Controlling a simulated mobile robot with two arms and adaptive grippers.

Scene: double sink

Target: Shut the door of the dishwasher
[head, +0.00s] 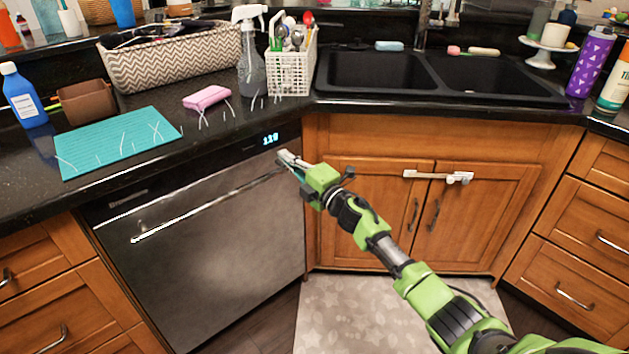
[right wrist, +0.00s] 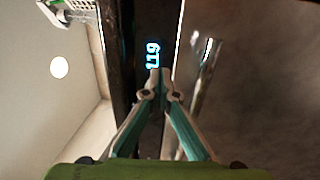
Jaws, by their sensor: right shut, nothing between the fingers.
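The dishwasher door (head: 215,257) is a dark steel panel under the counter in the head view. It stands upright and looks flush with the cabinet fronts; whether a thin gap remains at its top I cannot tell. Its long bar handle (head: 190,214) runs along the upper part, and a lit display shows at the top right corner. My right gripper (head: 284,158) is at that corner, beside the handle's right end. In the right wrist view its fingers (right wrist: 159,90) are together and empty, just in front of the lit digits; contact is unclear. My left gripper is not in view.
The black counter holds a teal mat (head: 115,142), a pink sponge (head: 207,97), a spray bottle (head: 251,60) and a white utensil basket (head: 291,67). A double sink (head: 377,71) is at right. A patterned floor mat (head: 345,318) lies before the sink cabinet.

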